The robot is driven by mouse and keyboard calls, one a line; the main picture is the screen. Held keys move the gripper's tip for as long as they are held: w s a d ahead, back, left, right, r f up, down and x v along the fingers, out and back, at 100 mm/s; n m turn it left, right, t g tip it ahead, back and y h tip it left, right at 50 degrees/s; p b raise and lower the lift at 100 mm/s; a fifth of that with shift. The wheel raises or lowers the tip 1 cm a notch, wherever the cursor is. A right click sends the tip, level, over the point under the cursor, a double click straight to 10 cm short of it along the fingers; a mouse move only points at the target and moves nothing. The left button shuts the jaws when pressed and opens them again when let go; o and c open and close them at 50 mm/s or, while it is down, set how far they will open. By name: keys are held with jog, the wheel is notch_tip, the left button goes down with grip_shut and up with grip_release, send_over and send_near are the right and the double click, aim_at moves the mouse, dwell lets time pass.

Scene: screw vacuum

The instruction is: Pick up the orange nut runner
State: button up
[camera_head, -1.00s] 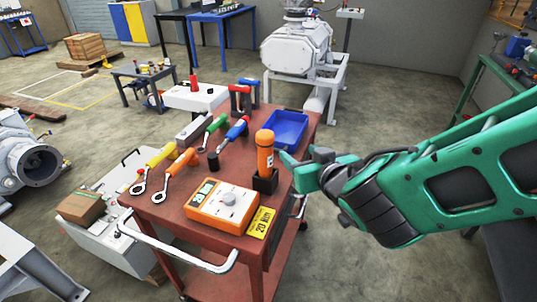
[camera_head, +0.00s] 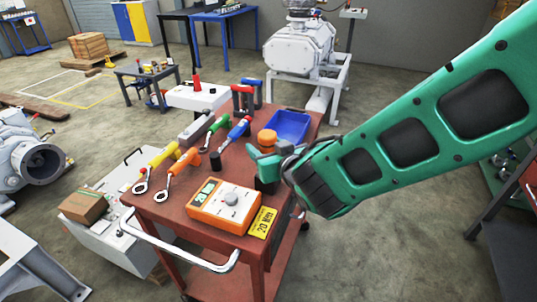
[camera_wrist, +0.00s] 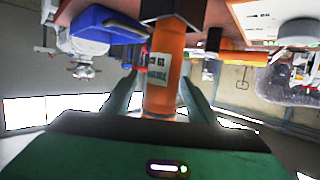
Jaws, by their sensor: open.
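The orange nut runner (camera_head: 267,137) stands upright in a black holder (camera_head: 267,184) on the red cart's top. In the head view only its orange upper end shows above my gripper (camera_head: 262,157), which hides its middle. In the wrist view, which is upside down, the orange body (camera_wrist: 163,75) with a white label lies between the two green fingers of my gripper (camera_wrist: 162,92). The fingers are open, one on each side of the body. I cannot tell whether either finger touches it.
The red cart (camera_head: 170,220) also carries an orange tester (camera_head: 225,205), a yellow tag (camera_head: 262,222), a blue bin (camera_head: 290,126), and several tools with coloured handles to the left. The blue bin stands close behind the nut runner. A white machine (camera_head: 297,48) stands further back.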

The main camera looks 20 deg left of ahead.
jog(key=shift+x, duration=1.25)
jog(key=shift+r, duration=0.1)
grip_shut()
jog(key=shift+r, duration=0.1)
notch_tip(320, 180, up, 10)
